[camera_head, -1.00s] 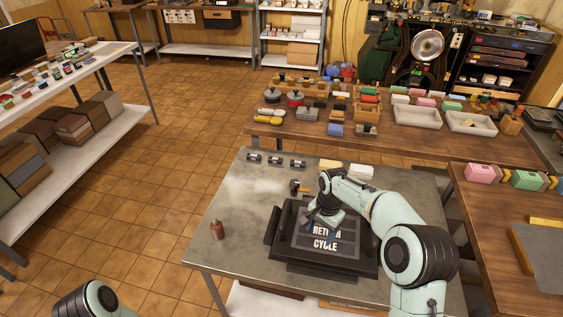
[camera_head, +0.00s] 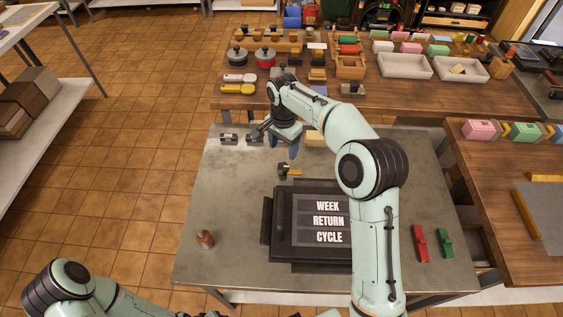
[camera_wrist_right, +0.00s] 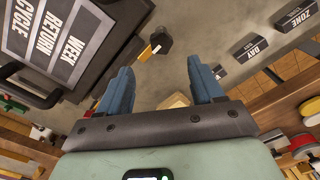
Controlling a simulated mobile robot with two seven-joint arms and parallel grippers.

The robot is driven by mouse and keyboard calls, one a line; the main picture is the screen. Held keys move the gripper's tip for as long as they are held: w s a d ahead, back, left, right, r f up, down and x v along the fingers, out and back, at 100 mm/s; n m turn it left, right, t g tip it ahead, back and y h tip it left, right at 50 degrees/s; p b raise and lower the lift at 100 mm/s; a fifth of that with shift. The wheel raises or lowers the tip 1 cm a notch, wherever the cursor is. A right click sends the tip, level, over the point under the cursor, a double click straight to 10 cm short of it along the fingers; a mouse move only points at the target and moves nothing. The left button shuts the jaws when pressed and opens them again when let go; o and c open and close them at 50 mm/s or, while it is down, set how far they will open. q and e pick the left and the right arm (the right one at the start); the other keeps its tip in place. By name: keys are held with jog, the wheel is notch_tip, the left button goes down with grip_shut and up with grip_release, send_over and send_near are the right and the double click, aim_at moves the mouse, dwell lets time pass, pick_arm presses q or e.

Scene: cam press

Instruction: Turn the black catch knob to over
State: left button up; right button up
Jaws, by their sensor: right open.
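The black catch knob (camera_head: 283,170), with a yellow-orange part beside it, stands on the grey metal table (camera_head: 232,190) just behind the black press (camera_head: 282,222). The press face reads WEEK RETURN CYCLE. In the right wrist view the knob (camera_wrist_right: 161,41) shows beyond the fingertips, between their lines. My right gripper (camera_head: 277,141) is open and empty, over the table behind the knob and apart from it. Its blue fingers also show spread in the right wrist view (camera_wrist_right: 160,64). My left arm shows at the lower left; its gripper is out of view.
Small dark labelled blocks, including DAY (camera_wrist_right: 250,47) and ZONE (camera_wrist_right: 294,14), lie at the table's back. A brown object (camera_head: 205,239) stands at the left. A red piece (camera_head: 420,243) and a green piece (camera_head: 446,243) lie at the right. The front left tabletop is mostly clear.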

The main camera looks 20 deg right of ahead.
aim_at(283, 166)
notch_tip(283, 166, down, 9)
jog(key=shift+w+f+b, duration=0.15)
jog(key=shift+b, duration=0.15)
jog(key=c, duration=1.1)
